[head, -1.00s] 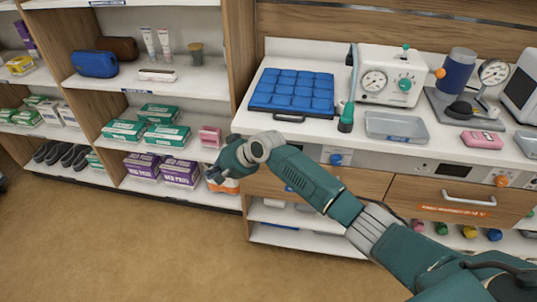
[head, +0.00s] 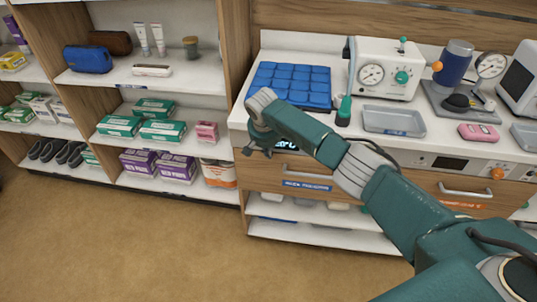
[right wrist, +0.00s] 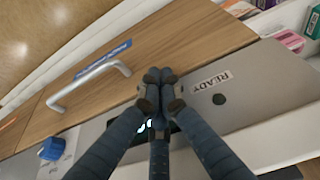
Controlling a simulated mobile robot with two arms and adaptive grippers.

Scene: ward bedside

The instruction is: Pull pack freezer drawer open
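The pack freezer drawer has a wooden front (head: 262,172) with a blue label (head: 307,186), under the counter in the head view; it looks shut. In the right wrist view its front (right wrist: 180,45), silver bar handle (right wrist: 88,86) and blue label (right wrist: 104,58) show clearly. My right gripper (head: 258,148) is in front of the panel near the drawer's upper left. In the right wrist view its fingers (right wrist: 158,82) are drawn together, empty, to the right of the handle and apart from it. My arm hides part of the drawer in the head view. My left gripper is out of view.
The panel above the drawer carries a READY label (right wrist: 211,81) and a blue knob (right wrist: 52,148). A blue pad (head: 291,86), a gauge unit (head: 387,52) and a grey tray (head: 393,120) stand on the counter. Shelves with boxes (head: 163,131) are at left. The floor (head: 110,240) is clear.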

